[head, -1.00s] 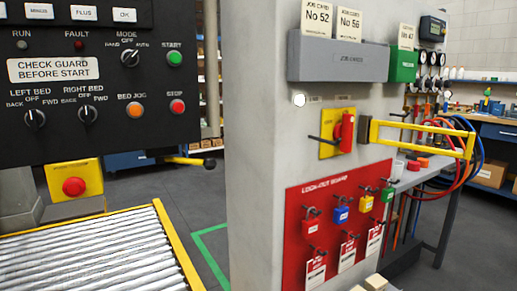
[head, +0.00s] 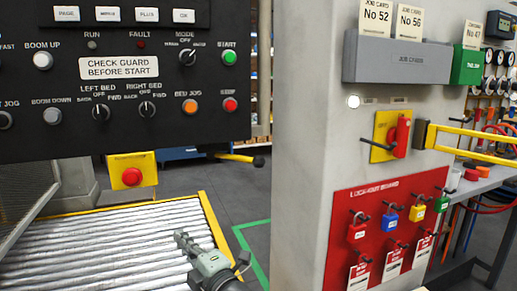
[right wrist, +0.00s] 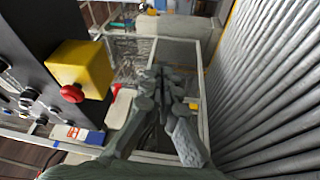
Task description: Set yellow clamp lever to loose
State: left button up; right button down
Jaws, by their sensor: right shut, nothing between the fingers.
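A yellow bar with a dark end (head: 240,158) sticks out to the right from behind the black control panel, above the roller bed. It may be the clamp lever, but I see no clamp label or loose marking on it. My right gripper (head: 182,240) is over the rollers, below and left of that bar and apart from it. In the right wrist view its fingers (right wrist: 162,75) are together with nothing between them. My left gripper is in neither view.
The black control panel (head: 120,120) and a yellow box with a red button (head: 130,172) are at left. The roller bed (head: 110,240) lies below. A grey pillar (head: 300,150) stands at right, bearing a red lockout board (head: 342,215) and a yellow frame (head: 470,130).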

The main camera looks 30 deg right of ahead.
jog(key=s+a+r+n+g+y, duration=0.1)
jog(key=s+a+r+n+y, duration=0.1)
jog(key=a+r+n+y, duration=0.6)
jog(key=s+a+r+n+g+y, duration=0.2)
jog(key=a+r+n+y, duration=0.35)
jog(key=r+n, duration=0.5)
jog(key=s+a+r+n+g+y, duration=0.15)
jog(key=s+a+n+g, duration=0.55)
jog(key=n+g, duration=0.85)
jog(key=w+d+f+n+t+h+p, duration=0.1)
jog(key=w+d+f+n+t+h, duration=0.15)
jog(key=d+n+h, duration=0.4)
jog(key=w+d+f+n+t+h+p, duration=0.1)
jog(key=d+f+n+t+h, duration=0.15)
jog(key=d+n+h, duration=0.4)
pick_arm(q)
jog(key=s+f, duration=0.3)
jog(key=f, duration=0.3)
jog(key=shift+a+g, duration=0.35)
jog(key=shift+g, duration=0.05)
pick_arm(e)
jog(key=d+r+t+h, duration=0.1)
jog(key=d+r+h, duration=0.4)
jog(key=d, duration=0.6)
jog(key=d+r+t+h, duration=0.1)
jog(key=d+r+h, duration=0.3)
jog(key=d, duration=0.8)
notch_tip(320, 180, up, 2)
jog(key=shift+s+r+h, duration=0.25)
jog(key=shift+s+h, duration=0.15)
